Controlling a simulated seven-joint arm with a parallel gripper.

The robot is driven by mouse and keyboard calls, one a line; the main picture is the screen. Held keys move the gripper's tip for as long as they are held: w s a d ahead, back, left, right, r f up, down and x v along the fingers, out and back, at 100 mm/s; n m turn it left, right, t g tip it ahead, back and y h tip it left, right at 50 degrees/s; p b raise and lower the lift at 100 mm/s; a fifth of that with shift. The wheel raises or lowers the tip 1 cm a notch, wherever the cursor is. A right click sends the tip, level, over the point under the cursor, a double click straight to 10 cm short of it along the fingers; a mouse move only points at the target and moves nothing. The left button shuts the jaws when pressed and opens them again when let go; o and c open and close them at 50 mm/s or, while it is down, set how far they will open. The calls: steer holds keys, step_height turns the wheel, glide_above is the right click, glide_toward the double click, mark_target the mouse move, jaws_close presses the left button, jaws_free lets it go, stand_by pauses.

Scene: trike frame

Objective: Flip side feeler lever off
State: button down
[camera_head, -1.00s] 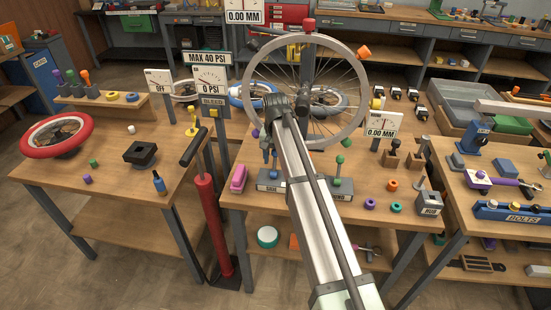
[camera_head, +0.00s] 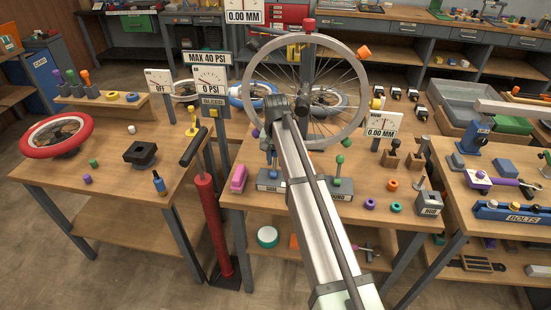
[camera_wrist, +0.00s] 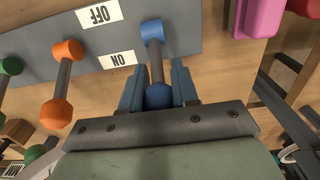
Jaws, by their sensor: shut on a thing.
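The lever with blue ends (camera_wrist: 156,68) stands on a grey panel (camera_wrist: 100,45) with labels OFF and ON, upside down in the wrist view. Its shaft runs from a blue pivot down to a blue ball, on the ON label's side. My gripper (camera_wrist: 158,92) is shut around that ball, one finger on each side. In the head view my gripper (camera_head: 270,156) is small above the grey lever base (camera_head: 268,185), largely hidden by my arm. I cannot read the base's full label there.
An orange lever (camera_wrist: 62,85) and a green lever (camera_wrist: 8,75) stand beside the blue one. A pink block (camera_head: 238,178) lies left of the base. The spoked wheel (camera_head: 345,120) rises behind my arm. A gauge (camera_head: 381,126) reads 0.00 MM.

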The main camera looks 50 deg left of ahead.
mark_target(275, 164)
stand_by(0.4)
steer(key=shift+s+d+r+t+y, duration=0.2)
steer(key=shift+s+d+t+y, duration=0.15)
steer(key=shift+t+y, duration=0.2)
steer(key=shift+s+d+r+t+y, duration=0.2)
steer(key=shift+d+t+y, duration=0.1)
steer(key=shift+t+y, duration=0.25)
steer(key=shift+s+d+r+t+y, duration=0.15)
steer(key=shift+s+d+t+y, duration=0.15)
steer(key=shift+t+y, duration=0.3)
steer(key=shift+s+d+r+t+y, duration=0.1)
steer(key=shift+s+d+t+y, duration=0.2)
steer(key=shift+t+y, duration=0.3)
steer(key=shift+s+d+t+y, duration=0.4)
steer(key=shift+t+y, duration=0.5)
steer(key=shift+s+d+t+y, duration=0.15)
steer(key=shift+s+t+y, duration=0.05)
steer(key=shift+t+y, duration=0.3)
steer(key=shift+s+d+t+y, duration=0.1)
steer(key=shift+s+t+y, duration=0.05)
steer(key=shift+t+y, duration=0.35)
steer(key=c, duration=0.9)
jaws_free()
